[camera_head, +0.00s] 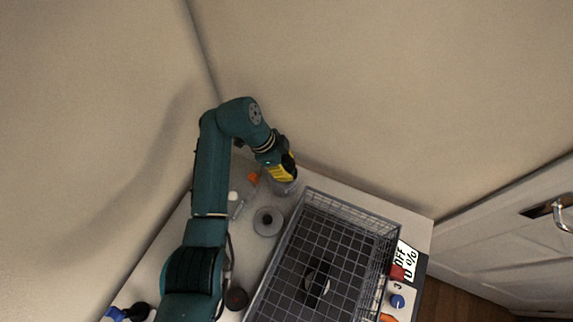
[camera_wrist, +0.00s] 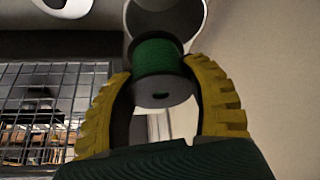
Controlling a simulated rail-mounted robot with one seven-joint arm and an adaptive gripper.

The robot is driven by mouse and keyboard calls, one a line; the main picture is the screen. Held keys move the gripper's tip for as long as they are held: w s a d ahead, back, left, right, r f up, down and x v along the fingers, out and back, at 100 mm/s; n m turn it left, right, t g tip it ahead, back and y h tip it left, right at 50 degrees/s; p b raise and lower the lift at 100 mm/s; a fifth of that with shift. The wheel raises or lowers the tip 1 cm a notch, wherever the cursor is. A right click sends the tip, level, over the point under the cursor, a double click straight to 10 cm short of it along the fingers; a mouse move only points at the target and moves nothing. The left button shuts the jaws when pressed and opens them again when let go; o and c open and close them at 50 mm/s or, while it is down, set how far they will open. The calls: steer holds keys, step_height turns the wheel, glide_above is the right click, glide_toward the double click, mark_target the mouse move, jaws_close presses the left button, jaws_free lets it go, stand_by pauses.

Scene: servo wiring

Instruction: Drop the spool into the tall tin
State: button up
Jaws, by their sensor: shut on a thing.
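In the wrist view, my gripper (camera_wrist: 158,72) has its two yellow fingers closed around a spool (camera_wrist: 163,58) wound with green thread, with dark end flanges. The tall tin (camera_wrist: 165,18) shows as a grey open mouth just beyond the spool, which overlaps it in this view. In the head view, my gripper (camera_head: 287,168) is at the back of the table, over a grey cylinder that looks like the tin (camera_head: 285,188). The spool cannot be made out there. The height between spool and rim cannot be judged.
A large wire basket (camera_head: 303,226) stands right of the tin; its grid also fills the wrist view's left side. A grey round thing with a hole (camera_head: 268,221) and an orange item (camera_head: 253,179) are nearby. A wall stands close behind. A sign (camera_head: 406,260) is at right.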

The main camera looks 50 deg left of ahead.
steer(key=o, duration=1.4)
steer(key=v, duration=1.2)
